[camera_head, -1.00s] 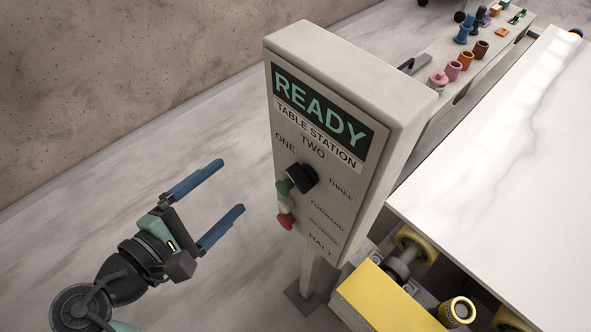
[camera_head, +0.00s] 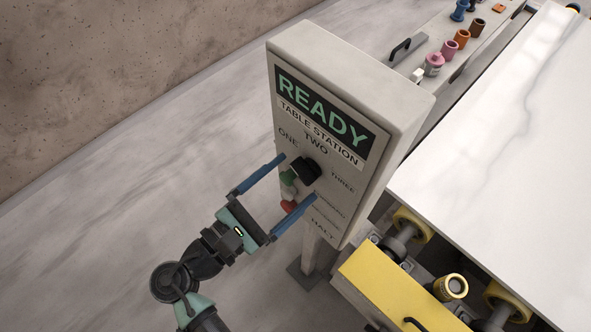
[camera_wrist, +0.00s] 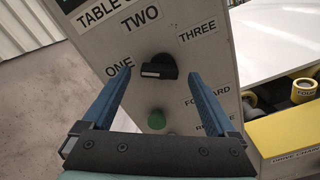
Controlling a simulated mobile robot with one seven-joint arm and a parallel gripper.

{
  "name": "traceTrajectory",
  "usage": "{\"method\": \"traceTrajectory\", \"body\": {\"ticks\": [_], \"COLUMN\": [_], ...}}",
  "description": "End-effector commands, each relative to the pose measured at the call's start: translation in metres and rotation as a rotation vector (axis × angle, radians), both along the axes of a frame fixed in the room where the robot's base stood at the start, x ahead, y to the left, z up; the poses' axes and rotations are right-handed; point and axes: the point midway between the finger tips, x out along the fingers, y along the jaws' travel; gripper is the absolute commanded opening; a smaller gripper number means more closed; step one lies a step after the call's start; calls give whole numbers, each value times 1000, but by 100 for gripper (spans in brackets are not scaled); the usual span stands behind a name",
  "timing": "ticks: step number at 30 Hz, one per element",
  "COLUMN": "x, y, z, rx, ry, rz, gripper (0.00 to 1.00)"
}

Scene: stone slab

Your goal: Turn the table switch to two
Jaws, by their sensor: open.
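The table station box (camera_head: 345,215) stands upright on a post, with a READY display and labels ONE, TWO and THREE. The black rotary switch (camera_head: 305,171) is on its front face below TWO. In the wrist view the switch (camera_wrist: 158,70) has a white mark at its left end, on the side of ONE. My gripper (camera_head: 298,176) is open, its blue fingers on either side of the switch in the head view. In the wrist view the fingers (camera_wrist: 160,78) point at the panel and the switch lies between their tips. Whether they touch it I cannot tell.
A green button (camera_wrist: 157,119) sits below the switch, between my fingers. A red button (camera_head: 288,206) is lower on the panel. A white stone slab (camera_head: 480,130) on yellow rollers lies to the right, with a yellow block (camera_head: 385,295) in front. The floor at left is clear.

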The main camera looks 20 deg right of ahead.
Motion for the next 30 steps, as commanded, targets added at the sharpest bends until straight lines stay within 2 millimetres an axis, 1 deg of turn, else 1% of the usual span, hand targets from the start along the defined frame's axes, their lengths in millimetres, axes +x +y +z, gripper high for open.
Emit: {"method": "traceTrajectory", "body": {"ticks": [1,6,14,15,17,18,23,27,29,30], "x": [2,6,7,7,7,7,7,7,7,7], "y": [-7,-17,-18,-18,-18,-18,-18,-18,-18,-18], "z": [2,0,0,0,0,0,0,0,0,0], "rx": [-1,0,0,0,0,0,0,0,0,0], "ry": [1,0,-1,-1,-1,-1,-1,-1,-1,-1], "rz": [-4,0,0,0,0,0,0,0,0,0], "gripper": [92,92,92,91,80,73,44,19,8,7]}}
